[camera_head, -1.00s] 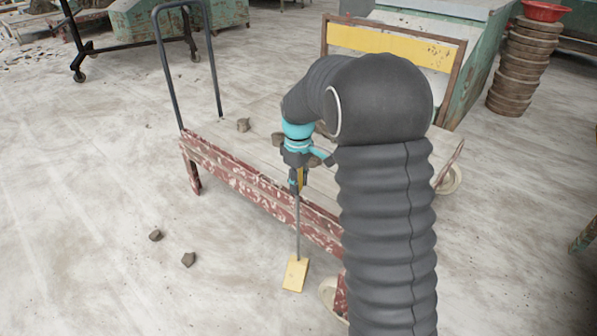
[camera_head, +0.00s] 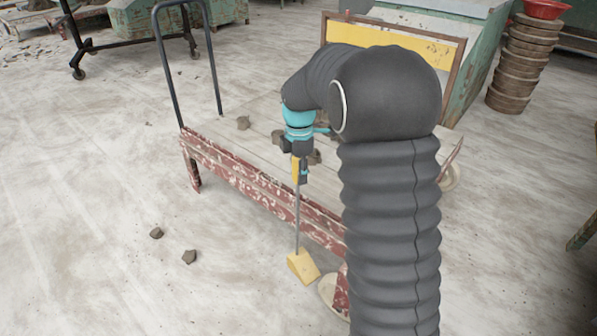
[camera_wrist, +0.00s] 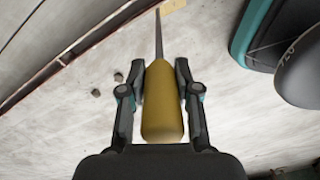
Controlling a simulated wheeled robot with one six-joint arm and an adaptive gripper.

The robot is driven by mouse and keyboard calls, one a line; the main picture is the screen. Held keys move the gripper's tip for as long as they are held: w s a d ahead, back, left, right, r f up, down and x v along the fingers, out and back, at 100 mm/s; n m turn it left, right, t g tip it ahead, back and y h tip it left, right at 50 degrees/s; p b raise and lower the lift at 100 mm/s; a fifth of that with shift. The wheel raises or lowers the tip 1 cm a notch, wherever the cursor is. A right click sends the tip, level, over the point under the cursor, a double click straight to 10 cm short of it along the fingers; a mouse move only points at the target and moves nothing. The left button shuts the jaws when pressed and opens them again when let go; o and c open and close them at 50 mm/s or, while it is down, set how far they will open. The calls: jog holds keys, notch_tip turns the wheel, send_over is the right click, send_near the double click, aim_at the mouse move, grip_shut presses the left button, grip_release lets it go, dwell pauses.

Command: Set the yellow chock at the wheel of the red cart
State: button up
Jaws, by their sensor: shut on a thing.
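The red cart (camera_head: 262,193) has a worn red frame and a pale deck. Its near wheel (camera_head: 328,288) is pale and partly hidden behind my arm. The yellow chock (camera_head: 302,266) is a wedge on a long thin rod, just left of that wheel with a small gap in the picture. I cannot tell if it touches the floor. My gripper (camera_head: 299,170) is shut on the chock's yellow handle, which fills the middle of the wrist view (camera_wrist: 162,105). The rod hangs past the cart's side rail. The chock shows partly at the wrist view's top edge (camera_wrist: 173,5).
Clay lumps lie on the floor left of the cart (camera_head: 189,257) and on its deck (camera_head: 243,122). A dark push handle (camera_head: 163,70) rises at the cart's left end. A stack of round slabs (camera_head: 520,65) stands at the back right. The left floor is mostly clear.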

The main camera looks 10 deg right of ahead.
notch_tip(320, 180, down, 10)
jog(key=b, duration=0.7)
jog(key=shift+r, duration=0.25)
jog(key=shift+s+f, duration=0.1)
jog(key=shift+f, duration=0.3)
dwell(0.4)
jog(key=o, duration=1.2)
jog(key=shift+c, duration=0.2)
